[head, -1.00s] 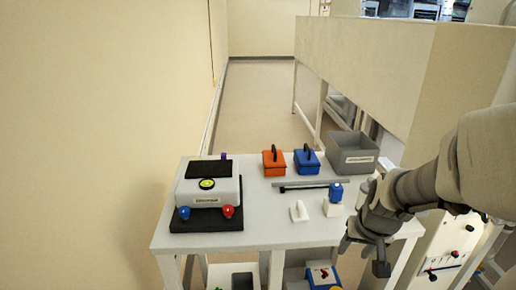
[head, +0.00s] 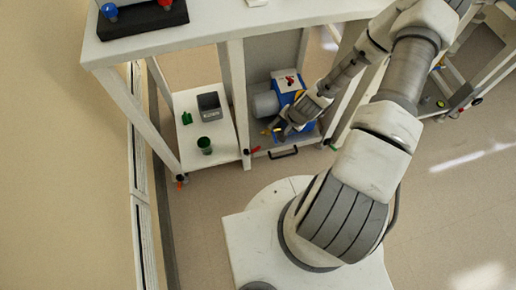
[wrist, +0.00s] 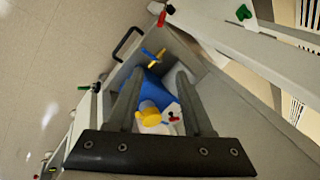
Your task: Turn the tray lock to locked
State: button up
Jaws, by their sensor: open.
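A pull-out tray with a black bar handle (head: 283,153) sits low under the white table; the handle also shows in the wrist view (wrist: 128,43). A small red lever (head: 252,151) is at the left end of the tray front. My gripper (head: 278,130) is open over the tray, behind the handle. In the wrist view its fingers (wrist: 158,82) spread above a blue machine (wrist: 140,92) with a yellow knob (wrist: 151,111); contact is unclear.
White table legs flank the tray. The floor in front is clear.

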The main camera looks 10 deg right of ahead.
aim_at(260, 147)
jog(key=w+a+f+b, duration=0.1)
jog(key=a+f+b, duration=0.1)
jog(key=f, duration=0.5)
jog(key=w+a+f+m+b, duration=0.1)
jog(key=w+a+f+b, duration=0.1)
jog(key=f, duration=0.6)
jog(key=w+a+f+m+b, duration=0.1)
jog(key=f+b, duration=0.3)
jog(key=f, duration=0.4)
jog(key=shift+w+a+f, duration=0.1)
jog(key=shift+w+a, duration=0.6)
jog(key=shift+w, duration=0.05)
grip_shut()
